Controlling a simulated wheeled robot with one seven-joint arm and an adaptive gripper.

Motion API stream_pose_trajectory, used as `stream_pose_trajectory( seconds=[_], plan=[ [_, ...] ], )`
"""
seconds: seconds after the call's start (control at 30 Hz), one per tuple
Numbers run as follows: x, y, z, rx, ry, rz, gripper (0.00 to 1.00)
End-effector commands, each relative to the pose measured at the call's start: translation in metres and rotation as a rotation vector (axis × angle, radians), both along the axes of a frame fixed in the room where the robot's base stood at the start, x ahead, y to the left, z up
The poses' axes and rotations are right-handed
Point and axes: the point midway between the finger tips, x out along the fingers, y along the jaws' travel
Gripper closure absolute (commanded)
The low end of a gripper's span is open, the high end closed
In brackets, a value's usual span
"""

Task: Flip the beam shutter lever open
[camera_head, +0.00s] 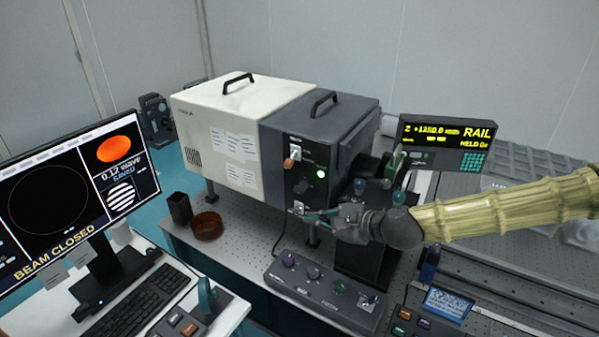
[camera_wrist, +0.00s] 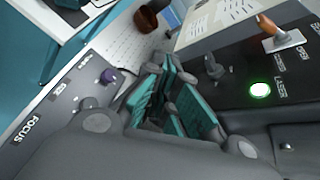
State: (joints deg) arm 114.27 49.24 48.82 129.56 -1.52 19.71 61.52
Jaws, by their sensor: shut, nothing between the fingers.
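The beam shutter lever (camera_head: 289,163) has an orange tip and sits on a pale plate on the dark front panel of the laser housing. Its tip is at the plate's lower left in the head view. In the wrist view the lever (camera_wrist: 267,25) is at the upper right, beside small lettering. My gripper (camera_head: 296,211) is in front of the panel, below the lever and apart from it. In the wrist view its teal-padded fingers (camera_wrist: 172,72) are shut and empty. The monitor (camera_head: 75,190) reads "BEAM CLOSED".
A lit green button (camera_head: 321,174) and a dark knob (camera_wrist: 212,68) are on the same panel, the knob close to my fingers. A control box with knobs (camera_head: 312,289) stands below my gripper. A brown bowl (camera_head: 207,226) and black cup (camera_head: 180,208) stand left.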

Motion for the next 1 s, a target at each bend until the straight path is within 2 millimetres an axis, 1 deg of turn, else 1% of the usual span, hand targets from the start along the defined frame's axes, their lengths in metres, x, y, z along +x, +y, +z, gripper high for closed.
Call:
stream_pose_trajectory(
  seconds=[0.03, 0.1, 0.2, 0.33, 0.5, 0.87, 1.0],
  plan=[
    [0.008, -0.006, 0.022, 0.035, -0.005, -0.022, 1.0],
    [0.017, -0.011, 0.044, 0.079, -0.006, -0.044, 1.0],
    [0.025, -0.018, 0.069, 0.127, -0.008, -0.068, 1.0],
    [0.032, -0.025, 0.09, 0.166, -0.01, -0.087, 1.0],
    [0.035, -0.028, 0.1, 0.186, -0.01, -0.095, 1.0],
    [0.035, -0.027, 0.1, 0.186, -0.01, -0.095, 1.0],
    [0.039, -0.023, 0.099, 0.184, -0.009, -0.093, 1.0]
  ],
)
